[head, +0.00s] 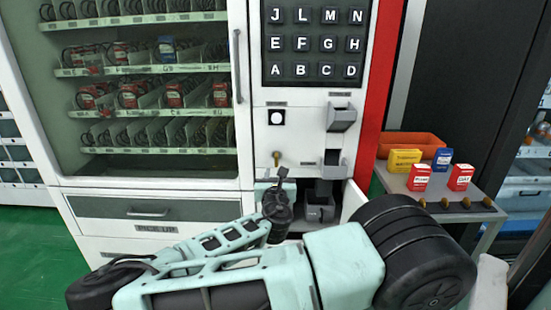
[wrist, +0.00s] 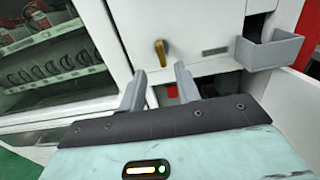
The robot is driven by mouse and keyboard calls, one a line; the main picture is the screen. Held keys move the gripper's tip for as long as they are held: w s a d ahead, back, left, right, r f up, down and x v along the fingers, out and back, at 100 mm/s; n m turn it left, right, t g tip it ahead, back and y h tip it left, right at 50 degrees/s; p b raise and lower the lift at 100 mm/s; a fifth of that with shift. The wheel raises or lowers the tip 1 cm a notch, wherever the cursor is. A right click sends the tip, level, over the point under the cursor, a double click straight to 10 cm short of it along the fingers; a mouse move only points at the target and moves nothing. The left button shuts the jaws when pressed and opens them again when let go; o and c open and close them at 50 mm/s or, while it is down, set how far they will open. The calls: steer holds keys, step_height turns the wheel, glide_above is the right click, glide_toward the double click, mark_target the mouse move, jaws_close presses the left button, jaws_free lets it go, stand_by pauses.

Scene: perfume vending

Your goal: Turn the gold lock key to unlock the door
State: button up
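The gold lock key (head: 277,158) sticks out of the white front panel of the vending machine, below the keypad. In the wrist view the key (wrist: 161,52) hangs downward from its lock, just beyond and above my fingertips. My gripper (wrist: 160,71) is open, its two grey fingers apart with nothing between them; they are not visibly touching the key. A small white door (head: 353,202) at the lower right stands swung outward. The compartment (head: 320,203) behind it is exposed, with a grey box inside.
Grey trays (head: 341,117) jut from the panel right of the key; one (wrist: 269,48) is close to my gripper's right side. A side table (head: 472,190) with small boxes and an orange bin (head: 412,142) stands at the right. A glass display door (head: 150,80) is at the left.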

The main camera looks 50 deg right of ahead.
mark_target(276, 159)
steer(key=p+x, duration=0.2)
steer(key=x, duration=0.9)
steer(key=shift+c, duration=0.3)
jaws_close()
